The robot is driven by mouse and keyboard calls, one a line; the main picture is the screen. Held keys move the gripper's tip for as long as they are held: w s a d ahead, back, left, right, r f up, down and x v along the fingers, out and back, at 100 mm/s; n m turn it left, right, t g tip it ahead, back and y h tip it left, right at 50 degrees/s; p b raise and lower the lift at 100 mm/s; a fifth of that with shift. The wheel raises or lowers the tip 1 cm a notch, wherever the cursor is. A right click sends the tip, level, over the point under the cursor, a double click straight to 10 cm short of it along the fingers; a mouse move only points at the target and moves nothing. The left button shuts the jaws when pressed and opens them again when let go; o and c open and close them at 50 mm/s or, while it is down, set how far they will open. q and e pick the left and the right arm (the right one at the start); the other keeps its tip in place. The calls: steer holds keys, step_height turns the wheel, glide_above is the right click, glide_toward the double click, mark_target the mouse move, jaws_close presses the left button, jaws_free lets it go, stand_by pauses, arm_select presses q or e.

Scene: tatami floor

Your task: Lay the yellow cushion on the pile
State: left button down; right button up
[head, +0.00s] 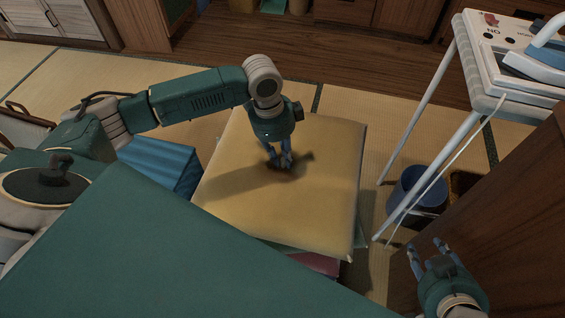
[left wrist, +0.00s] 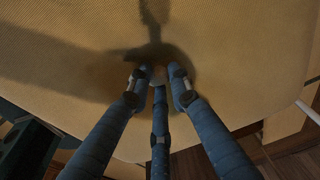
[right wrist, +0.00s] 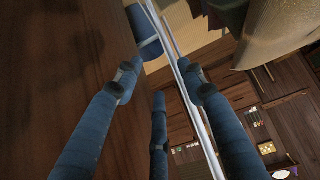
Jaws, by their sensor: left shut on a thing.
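The yellow cushion (head: 325,195) lies broad and nearly flat on top of the pile (head: 318,264), whose pink and pale green edges show under its front side. My left gripper (head: 280,165) points down onto the cushion's upper middle and is shut on it. In the left wrist view the cushion (left wrist: 225,45) fills most of the picture and the fingertips (left wrist: 157,78) meet its surface in dark shadow. I cannot tell whether its whole underside rests on the pile. My right gripper (head: 428,248) is open and empty at the lower right, apart from the cushion; its fingers (right wrist: 165,85) are spread.
A blue block-like thing (head: 160,165) stands left of the pile. At the right are a white stand (head: 490,75) with an iron (head: 545,55), a blue bin (head: 403,187) and a brown wooden panel (head: 510,210) near my right gripper. Tatami is clear behind the pile.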

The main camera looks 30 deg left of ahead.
mark_target(282, 163)
arm_select(q)
step_height(282, 163, down, 3)
steer(key=shift+r+b, duration=0.1)
steer(key=shift+b, duration=0.35)
arm_select(e)
steer(key=w+a+r+t, duration=0.1)
steer(key=w+r+t, duration=0.1)
steer(key=w+r, duration=0.2)
steer(key=shift+w+a+t+y, duration=0.15)
steer(key=shift+a+t+y, duration=0.15)
steer(key=shift+a+t, duration=0.1)
arm_select(q)
steer(key=c, duration=1.6)
jaws_free()
arm_select(e)
steer(key=shift+d+f, duration=0.15)
